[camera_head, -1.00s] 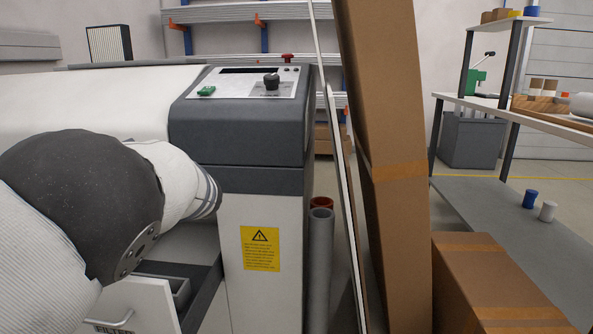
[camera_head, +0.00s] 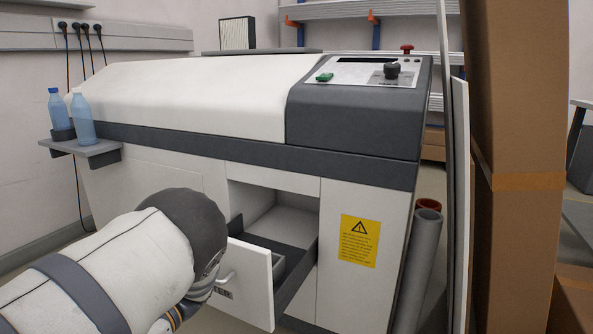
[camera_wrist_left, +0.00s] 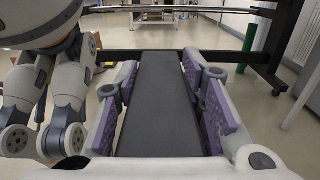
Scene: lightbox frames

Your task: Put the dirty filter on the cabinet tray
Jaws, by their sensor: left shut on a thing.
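My left gripper (camera_wrist_left: 160,66) is shut on a flat dark grey slab (camera_wrist_left: 157,112), which lies between its purple pads in the left wrist view. The slab looks like the dirty filter, but only one plain face shows. In the head view my left arm comes in at the lower left, and its gripper and the slab are out of sight. A pleated filter with a light face and dark frame (camera_head: 237,33) stands at the back, behind the machine. A dark flat surface (camera_head: 262,51) shows at its foot; I cannot tell if this is the cabinet tray. My right gripper is not in view.
A white and grey machine (camera_head: 205,97) fills the middle. Its labelled drawer (camera_head: 250,283) is open beside my arm, with a dark interior. Bottles (camera_head: 83,120) stand on a side shelf (camera_head: 100,150). Pipes (camera_head: 415,270) and a tall cardboard box (camera_head: 515,130) crowd the right.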

